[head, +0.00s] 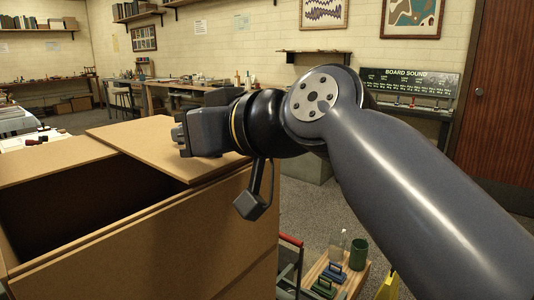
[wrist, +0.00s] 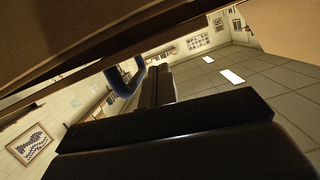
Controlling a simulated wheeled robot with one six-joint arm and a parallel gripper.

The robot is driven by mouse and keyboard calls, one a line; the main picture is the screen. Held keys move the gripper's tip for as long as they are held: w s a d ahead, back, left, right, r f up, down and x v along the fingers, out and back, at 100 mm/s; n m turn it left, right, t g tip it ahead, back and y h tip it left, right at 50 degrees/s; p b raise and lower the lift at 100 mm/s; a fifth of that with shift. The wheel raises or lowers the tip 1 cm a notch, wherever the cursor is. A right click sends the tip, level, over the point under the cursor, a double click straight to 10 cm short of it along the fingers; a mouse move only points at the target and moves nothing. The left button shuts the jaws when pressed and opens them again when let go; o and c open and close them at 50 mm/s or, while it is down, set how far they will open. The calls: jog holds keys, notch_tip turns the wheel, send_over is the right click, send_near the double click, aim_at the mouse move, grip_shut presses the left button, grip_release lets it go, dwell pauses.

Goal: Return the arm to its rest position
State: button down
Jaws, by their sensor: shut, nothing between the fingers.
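My arm reaches in from the right side of the head view, with its dark grey link in front. My gripper (head: 179,134) is at its far end, just above or beside the top of a large brown box (head: 190,240); I cannot tell whether it touches. In the wrist view the dark fingers (wrist: 154,86) are together with nothing seen between them. The wrist view is strongly tilted, and a brown panel fills its top left, close to the fingers. A dark blue curved thing (wrist: 122,80) shows beside the fingers.
The box has an open dark compartment (head: 70,195) at front left and a flat brown panel (head: 150,140) on top. Below right stands a small wooden tray (head: 318,275) with blue and green items and a green cup (head: 358,254). Grey floor is open behind.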

jog(key=shift+w+a+f+b, duration=0.1)
jog(key=shift+f+b, duration=0.35)
jog(key=shift+f, duration=0.6)
jog(key=shift+r, duration=0.15)
